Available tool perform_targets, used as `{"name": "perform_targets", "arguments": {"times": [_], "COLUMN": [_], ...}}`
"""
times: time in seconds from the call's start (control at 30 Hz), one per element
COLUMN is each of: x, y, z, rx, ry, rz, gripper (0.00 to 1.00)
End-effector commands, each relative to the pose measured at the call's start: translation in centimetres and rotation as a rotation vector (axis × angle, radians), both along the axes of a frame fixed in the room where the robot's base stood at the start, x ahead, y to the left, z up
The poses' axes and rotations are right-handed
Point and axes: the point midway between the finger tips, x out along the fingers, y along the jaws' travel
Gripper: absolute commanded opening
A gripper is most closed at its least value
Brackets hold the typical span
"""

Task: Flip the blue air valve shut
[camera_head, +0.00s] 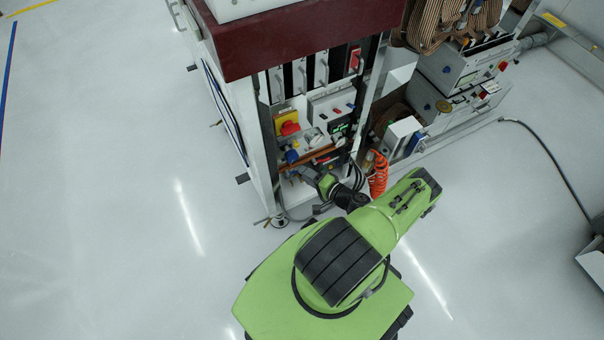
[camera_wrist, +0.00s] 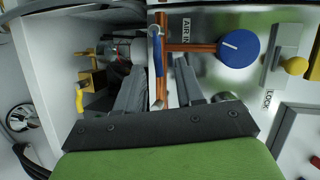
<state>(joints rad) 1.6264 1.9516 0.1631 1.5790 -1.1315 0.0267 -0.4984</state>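The blue air valve lever (camera_wrist: 157,50) shows in the wrist view as a narrow blue handle beside a copper pipe, left of the "AIR IN" label (camera_wrist: 186,29). My gripper (camera_wrist: 160,66) is open. Its two dark fingers point toward the lever, one on each side of it in the picture, with gaps visible. I cannot tell whether the lever is deep enough between the fingertips to be touched. In the head view my gripper (camera_head: 312,174) reaches into the lower front of the machine, and the lever cannot be made out clearly.
A round blue knob (camera_wrist: 238,47) with a white mark sits right of the lever. A yellow knob (camera_wrist: 295,66) is near the "LOCK" label. A brass fitting (camera_wrist: 92,80) is at left. The floor at left (camera_head: 110,180) is clear.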

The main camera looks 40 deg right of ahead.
Motion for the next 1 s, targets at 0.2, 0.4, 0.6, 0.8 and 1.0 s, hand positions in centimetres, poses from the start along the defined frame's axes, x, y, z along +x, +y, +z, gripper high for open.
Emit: {"name": "perform_targets", "arguments": {"times": [0.2,0.4,0.6,0.8,1.0], "x": [2.5,2.6,2.6,2.6,2.6], "y": [0.2,0.2,0.2,0.2,0.1], "z": [-0.7,-0.6,-0.6,-0.6,-1.1], "rx": [-0.001,0.0,0.0,-0.001,0.077], "ry": [0.0,0.001,0.001,0.001,-0.024], "rz": [0.001,0.001,0.001,0.001,-0.001], "gripper": [0.37,0.37,0.14,0.0,0.0]}}
